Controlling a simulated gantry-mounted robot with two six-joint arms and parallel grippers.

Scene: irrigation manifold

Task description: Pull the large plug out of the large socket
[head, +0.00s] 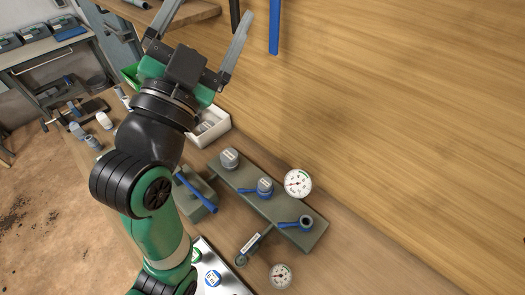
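A grey-green manifold block (285,231) lies on the wooden bench. A wide grey cap (229,157) sits at its far left end; it looks like the large plug, seated so that the socket under it is hidden. A smaller grey cap with a blue lever (265,187) sits mid-block. A dark open port with a blue lever (306,222) is at the near right end. My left gripper (209,14) is open and empty, raised above and left of the block, fingers pointing up the picture. My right gripper is out of view.
A white bin (221,134) holding a grey part stands behind the block. A grey-green block with a blue handle (197,198) is left of it. Gauges (298,183) (280,276), a tagged ring (249,246) and a tray with round labelled caps (233,286) lie nearby. Bench right is clear.

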